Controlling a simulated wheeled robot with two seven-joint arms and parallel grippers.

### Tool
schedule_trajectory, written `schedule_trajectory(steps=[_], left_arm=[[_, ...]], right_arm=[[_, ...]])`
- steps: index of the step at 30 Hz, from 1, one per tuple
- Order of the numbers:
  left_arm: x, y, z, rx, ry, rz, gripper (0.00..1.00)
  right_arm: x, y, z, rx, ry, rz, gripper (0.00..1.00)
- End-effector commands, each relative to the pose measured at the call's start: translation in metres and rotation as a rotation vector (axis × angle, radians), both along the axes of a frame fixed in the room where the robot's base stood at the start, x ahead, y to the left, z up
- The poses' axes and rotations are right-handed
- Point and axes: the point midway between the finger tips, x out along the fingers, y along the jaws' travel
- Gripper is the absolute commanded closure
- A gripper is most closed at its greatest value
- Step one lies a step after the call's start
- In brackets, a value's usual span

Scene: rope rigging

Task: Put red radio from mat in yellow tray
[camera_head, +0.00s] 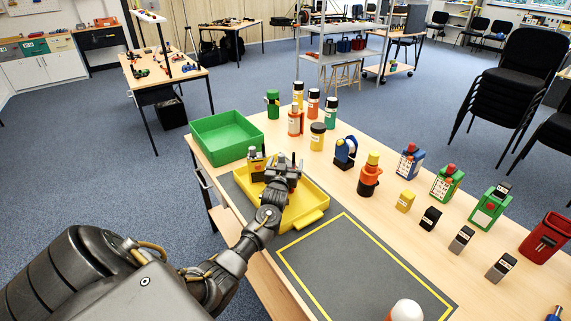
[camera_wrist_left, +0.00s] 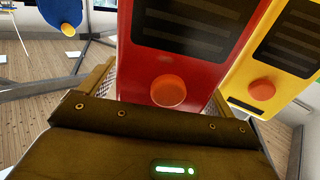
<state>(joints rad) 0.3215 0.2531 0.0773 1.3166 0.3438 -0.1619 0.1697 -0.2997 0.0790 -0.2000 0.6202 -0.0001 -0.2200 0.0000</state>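The yellow tray (camera_head: 308,217) lies on the table, with a yellow radio (camera_head: 256,167) standing in its far left part. My left gripper (camera_head: 285,168) is over the tray, to the right of the yellow radio. In the left wrist view, the red radio (camera_wrist_left: 172,60), with an orange knob, sits between the fingers, which appear to touch both its sides. The yellow radio (camera_wrist_left: 262,75) is close beside it on the right. In the head view my gripper hides most of the red radio, so I cannot tell whether it touches the tray floor. My right gripper is out of view.
The grey mat (camera_head: 345,262) with a yellow outline is mostly bare; a white-topped object (camera_head: 405,310) stands at its near edge. A green tray (camera_head: 226,136) lies behind left. Several bottles, a blue-and-white tool (camera_head: 345,152) and radios such as a green one (camera_head: 447,183) line the table's far side.

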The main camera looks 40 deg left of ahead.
Motion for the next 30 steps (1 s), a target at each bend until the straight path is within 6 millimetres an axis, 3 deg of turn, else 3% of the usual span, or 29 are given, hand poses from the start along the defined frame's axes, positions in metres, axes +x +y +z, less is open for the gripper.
schedule_trajectory(steps=[9,21,30], left_arm=[[-0.002,-0.001,0.003,0.000,0.000,-0.001,0.11],[-0.053,-0.030,0.001,-0.001,0.000,-0.001,0.11],[-0.066,-0.036,0.003,0.000,-0.001,0.001,0.11]], right_arm=[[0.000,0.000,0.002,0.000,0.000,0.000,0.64],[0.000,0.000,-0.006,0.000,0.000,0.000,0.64],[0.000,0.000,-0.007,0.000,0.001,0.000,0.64]])
